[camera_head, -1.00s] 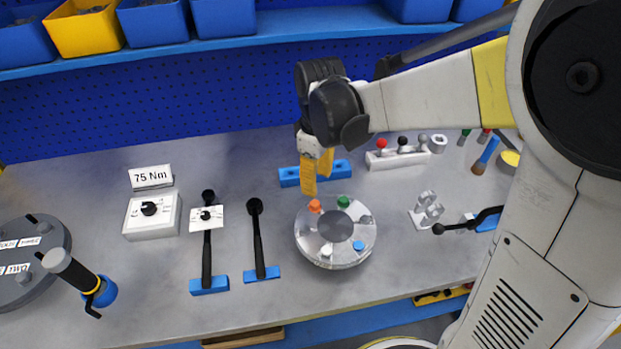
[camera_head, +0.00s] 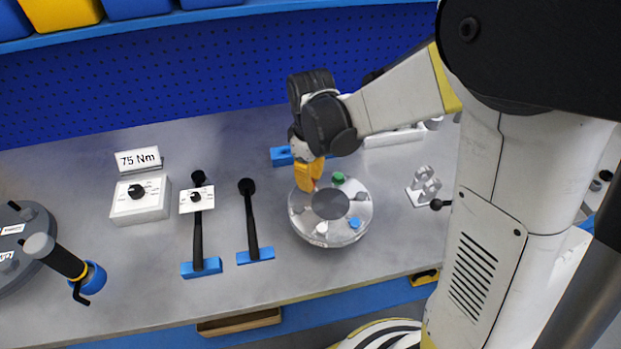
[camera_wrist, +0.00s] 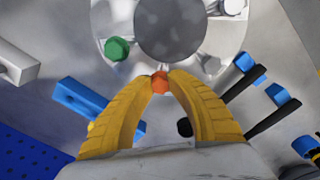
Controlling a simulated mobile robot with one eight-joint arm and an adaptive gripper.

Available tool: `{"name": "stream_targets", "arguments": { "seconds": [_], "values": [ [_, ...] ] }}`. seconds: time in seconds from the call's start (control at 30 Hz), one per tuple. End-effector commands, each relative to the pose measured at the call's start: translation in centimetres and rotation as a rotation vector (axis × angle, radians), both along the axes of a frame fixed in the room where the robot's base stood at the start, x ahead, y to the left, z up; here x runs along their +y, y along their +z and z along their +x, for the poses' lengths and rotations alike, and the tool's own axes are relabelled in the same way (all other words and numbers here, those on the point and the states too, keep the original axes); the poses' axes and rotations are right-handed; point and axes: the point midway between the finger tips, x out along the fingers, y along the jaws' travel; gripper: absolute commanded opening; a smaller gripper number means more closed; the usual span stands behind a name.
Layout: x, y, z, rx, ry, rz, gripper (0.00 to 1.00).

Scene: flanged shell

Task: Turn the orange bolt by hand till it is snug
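The flanged shell (camera_head: 300,214), a round silver disc with a dark centre opening, lies on the bench. It also fills the top of the wrist view (camera_wrist: 120,18). My gripper (camera_head: 310,186) has come down on its upper-left rim, with yellow fingers pointing down. In the wrist view the orange bolt (camera_wrist: 160,83) sits between the two fingertips of my gripper (camera_wrist: 160,76), which appear to touch it on both sides. In the head view the fingers mostly hide the bolt. A green bolt (camera_head: 338,178) stands just right of the fingers, and a blue bolt (camera_head: 355,223) is at the lower right.
Two black-handled tools, one with a dial (camera_head: 197,230) and one plain (camera_head: 252,225), lie left of the shell. A blue block (camera_head: 281,157) is behind my gripper. A grey clip stand (camera_head: 423,188) is to the right. A 75 Nm sign (camera_head: 138,160) stands at the left.

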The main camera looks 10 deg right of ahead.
Motion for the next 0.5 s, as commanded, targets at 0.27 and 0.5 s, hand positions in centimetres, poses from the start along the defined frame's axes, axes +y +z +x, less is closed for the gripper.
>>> {"name": "stream_targets", "arguments": {
  "seconds": [0.27,0.5],
  "values": [
    [-0.01,-0.02,-0.01,0.000,-0.003,0.000,0.00],
    [0.02,-0.03,-0.04,0.000,-0.058,0.000,0.00]
  ]
}}
